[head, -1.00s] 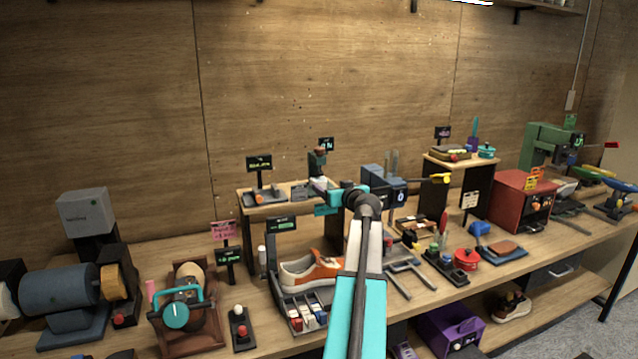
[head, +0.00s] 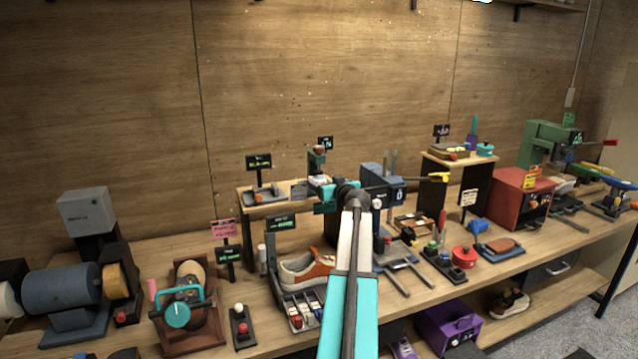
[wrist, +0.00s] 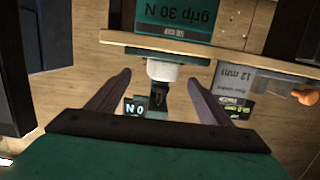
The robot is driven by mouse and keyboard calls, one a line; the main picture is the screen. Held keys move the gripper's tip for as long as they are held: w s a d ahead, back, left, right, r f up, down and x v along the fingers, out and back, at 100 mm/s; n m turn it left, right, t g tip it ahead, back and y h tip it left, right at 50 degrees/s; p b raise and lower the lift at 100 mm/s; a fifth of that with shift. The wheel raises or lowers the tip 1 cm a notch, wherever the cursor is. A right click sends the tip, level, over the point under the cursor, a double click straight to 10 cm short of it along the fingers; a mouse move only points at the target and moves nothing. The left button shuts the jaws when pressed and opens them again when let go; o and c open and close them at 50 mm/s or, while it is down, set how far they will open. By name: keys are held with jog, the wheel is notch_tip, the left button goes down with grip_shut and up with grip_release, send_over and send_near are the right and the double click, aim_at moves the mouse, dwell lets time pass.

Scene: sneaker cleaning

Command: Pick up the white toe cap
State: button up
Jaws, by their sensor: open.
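A small white piece (wrist: 162,70), which looks like the white toe cap, shows in the wrist view at the wooden shelf edge, against a dark, narrow holder. In the head view a small white piece (head: 320,181) shows at the green press-like stand on the raised shelf, just above my teal gripper body. My gripper (wrist: 160,78) is open in the wrist view, with one dark finger on each side of the white piece. Neither finger visibly touches it. The fingers are not clear in the head view.
The raised shelf (wrist: 210,50) crosses the wrist view, with a teal "grip 30 N" plate (wrist: 165,18) beyond it. A grey "12 mm" block (wrist: 235,83) is close to the right finger. In the head view, an orange-and-white sneaker (head: 305,269) sits below, left of my arm.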

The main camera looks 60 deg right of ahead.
aim_at(319, 178)
jog(key=shift+w+d+r+p, duration=0.1)
jog(key=shift+w+d+p, duration=0.25)
jog(key=shift+w+p, duration=0.2)
jog(key=shift+w+d+r+p, duration=0.1)
jog(key=shift+w+d+p, duration=0.25)
jog(key=shift+w, duration=0.3)
jog(key=shift+f+p+x, duration=0.2)
jog(key=shift+p+x, duration=0.4)
jog(key=shift+x, duration=0.65)
jog(key=shift+a, duration=0.1)
jog(key=c, duration=1.1)
jog(key=shift+c, duration=0.2)
jog(key=shift+r, duration=0.1)
